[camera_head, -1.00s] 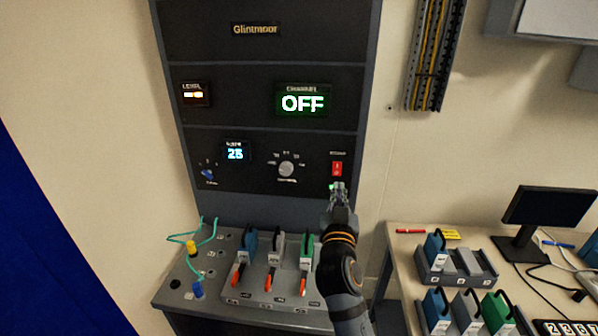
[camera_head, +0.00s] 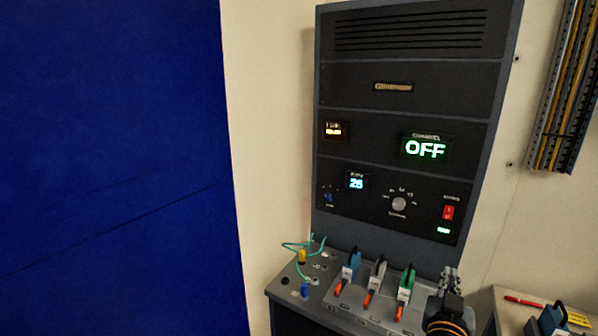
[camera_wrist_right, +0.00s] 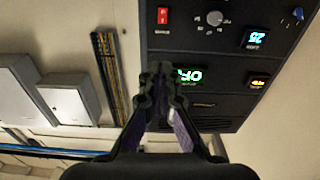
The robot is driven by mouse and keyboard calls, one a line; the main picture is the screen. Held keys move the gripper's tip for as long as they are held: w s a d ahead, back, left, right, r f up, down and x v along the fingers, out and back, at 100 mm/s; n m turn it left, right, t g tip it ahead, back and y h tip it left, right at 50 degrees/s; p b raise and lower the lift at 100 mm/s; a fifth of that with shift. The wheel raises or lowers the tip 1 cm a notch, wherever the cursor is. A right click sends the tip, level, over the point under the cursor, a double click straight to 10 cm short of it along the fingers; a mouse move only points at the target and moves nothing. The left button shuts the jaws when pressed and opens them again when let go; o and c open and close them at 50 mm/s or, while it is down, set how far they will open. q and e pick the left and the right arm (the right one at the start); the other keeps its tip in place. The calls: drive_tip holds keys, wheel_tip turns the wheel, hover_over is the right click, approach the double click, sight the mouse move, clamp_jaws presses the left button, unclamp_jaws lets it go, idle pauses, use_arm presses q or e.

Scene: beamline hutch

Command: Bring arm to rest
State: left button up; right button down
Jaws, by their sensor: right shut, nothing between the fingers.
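My right gripper (camera_head: 449,281) is at the lower right of the head view, in front of the desk section of the console and below the red rocker switch (camera_head: 448,212). Its fingers are together and empty; they also show in the right wrist view (camera_wrist_right: 160,72). In both views it stands apart from the console panel (camera_head: 425,215). The panel's green display (camera_head: 425,148) reads OFF. A grey knob (camera_head: 399,204) sits left of the switch. My left gripper is out of view.
The console desk carries blue, grey and green handled blocks (camera_head: 404,295) with orange levers, and a teal cable (camera_head: 299,262) at its left. A side table (camera_head: 510,318) stands at the lower right. A blue wall panel (camera_head: 110,150) fills the left. Wall boxes (camera_wrist_right: 65,92) show in the wrist view.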

wheel_tip(320, 180, down, 10)
drive_tip(key=s+n+g+y, duration=0.1)
drive_tip(key=s+g+y, duration=0.1)
drive_tip(key=s+g, duration=0.1)
drive_tip(key=s+a+f+n+g+y, duration=0.3)
drive_tip(key=s+a+f+g, duration=0.1)
drive_tip(key=s+f, duration=0.45)
drive_tip(key=s+a+f+n+g+y, duration=0.3)
drive_tip(key=s+f+g, duration=0.2)
drive_tip(key=s+f, duration=0.35)
wheel_tip(320, 180, down, 23)
drive_tip(key=s+d+g, duration=0.1)
drive_tip(key=d, duration=0.1)
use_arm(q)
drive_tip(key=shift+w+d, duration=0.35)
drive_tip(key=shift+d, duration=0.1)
use_arm(e)
drive_tip(key=s+d+f+g, duration=0.1)
drive_tip(key=s+f, duration=1.8)
drive_tip(key=s, duration=0.1)
drive_tip(key=shift+d+m+y, duration=0.25)
drive_tip(key=shift+m+y, duration=0.05)
